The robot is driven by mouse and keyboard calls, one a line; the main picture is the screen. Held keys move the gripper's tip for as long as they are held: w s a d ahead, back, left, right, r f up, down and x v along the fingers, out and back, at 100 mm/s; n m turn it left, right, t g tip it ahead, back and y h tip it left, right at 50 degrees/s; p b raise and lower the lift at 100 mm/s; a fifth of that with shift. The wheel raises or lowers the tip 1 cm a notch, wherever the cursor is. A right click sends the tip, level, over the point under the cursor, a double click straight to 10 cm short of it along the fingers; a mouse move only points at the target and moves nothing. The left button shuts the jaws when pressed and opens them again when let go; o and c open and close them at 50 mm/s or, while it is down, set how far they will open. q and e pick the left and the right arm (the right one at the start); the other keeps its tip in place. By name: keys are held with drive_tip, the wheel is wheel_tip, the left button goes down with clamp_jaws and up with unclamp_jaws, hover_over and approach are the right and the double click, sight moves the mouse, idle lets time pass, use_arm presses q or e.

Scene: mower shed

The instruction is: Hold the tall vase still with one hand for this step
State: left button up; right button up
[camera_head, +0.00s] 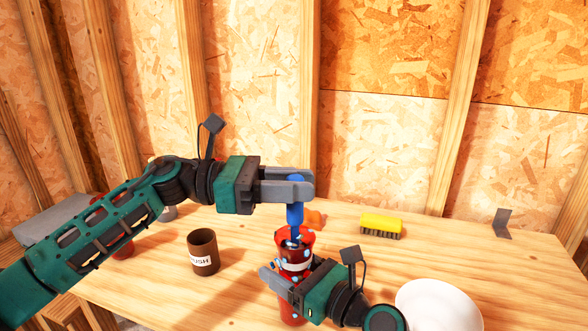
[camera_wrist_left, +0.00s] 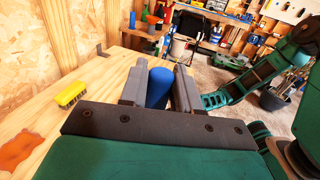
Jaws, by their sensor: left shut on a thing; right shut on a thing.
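The tall vase (camera_head: 296,266) is red with a white band and blue and pale spots. It stands upright on the wooden table in the head view. My right gripper (camera_head: 281,284) is shut on its body from the right and hides part of it. My left gripper (camera_head: 300,188) is above the vase, shut on a blue-handled tool (camera_head: 295,213). The tool points down, its lower end at the vase's mouth; I cannot tell how far inside it reaches. In the left wrist view the blue handle (camera_wrist_left: 160,88) sits between the fingers.
A brown cup (camera_head: 203,252) with a partly readable label stands left of the vase. A yellow brush (camera_head: 381,226) and a grey bracket (camera_head: 502,223) lie behind, right. A white plate (camera_head: 438,306) is at front right. An orange patch (camera_wrist_left: 22,149) lies on the table. Walls stand behind.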

use_arm(q)
drive_tip(key=shift+f, duration=0.25)
drive_tip(key=shift+r, duration=0.1)
drive_tip(key=shift+r, duration=2.2)
drive_tip(key=shift+f, duration=2.25)
drive_tip(key=shift+r, duration=0.1)
drive_tip(key=shift+r, duration=2.15)
drive_tip(key=shift+f, duration=0.1)
drive_tip(key=shift+f, duration=2.15)
